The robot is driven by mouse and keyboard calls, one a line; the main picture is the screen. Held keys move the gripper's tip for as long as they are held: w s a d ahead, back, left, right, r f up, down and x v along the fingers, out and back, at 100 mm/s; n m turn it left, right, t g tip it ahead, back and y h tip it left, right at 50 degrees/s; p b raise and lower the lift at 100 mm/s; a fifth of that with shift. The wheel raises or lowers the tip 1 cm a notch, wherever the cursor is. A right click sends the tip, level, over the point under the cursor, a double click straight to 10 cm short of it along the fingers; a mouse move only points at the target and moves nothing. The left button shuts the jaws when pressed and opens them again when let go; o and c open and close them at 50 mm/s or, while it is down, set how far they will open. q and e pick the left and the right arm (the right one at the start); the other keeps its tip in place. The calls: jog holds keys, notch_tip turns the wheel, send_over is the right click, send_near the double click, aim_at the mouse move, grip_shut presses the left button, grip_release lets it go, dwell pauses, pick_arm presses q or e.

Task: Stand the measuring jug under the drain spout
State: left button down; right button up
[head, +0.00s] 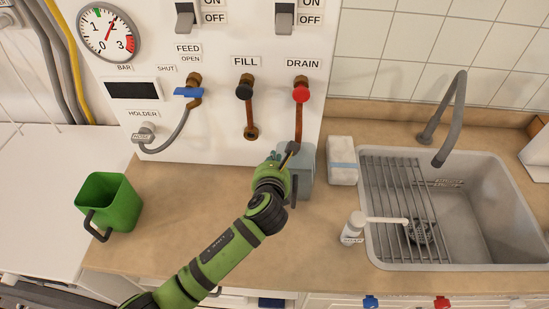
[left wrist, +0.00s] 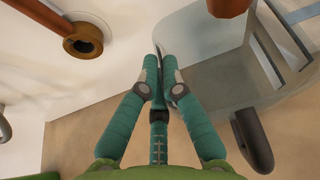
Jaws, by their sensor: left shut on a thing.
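The grey-blue measuring jug (head: 306,174) stands upright on the counter against the white panel, below the red DRAIN valve (head: 301,94). The copper drain spout (head: 298,124) comes down over the jug's top; in the left wrist view its end (left wrist: 228,6) shows above the jug (left wrist: 225,78). My left gripper (head: 283,158) is at the jug's left side, and its fingers (left wrist: 161,72) are shut on the jug's wall near the rim. The jug's dark handle (left wrist: 252,140) faces the front. My gripper hides part of the jug in the head view. My right gripper is not in view.
A green jug (head: 110,204) stands on the counter's left. The FILL pipe (head: 250,112) is left of the drain. A white block with a blue band (head: 342,161), a white dispenser (head: 353,230) and the sink (head: 462,215) are to the right. The front left counter is clear.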

pick_arm(q)
jog(key=shift+f, duration=0.1)
jog(key=c, duration=1.4)
grip_release()
jog(key=b+v, duration=0.1)
jog(key=v, duration=1.1)
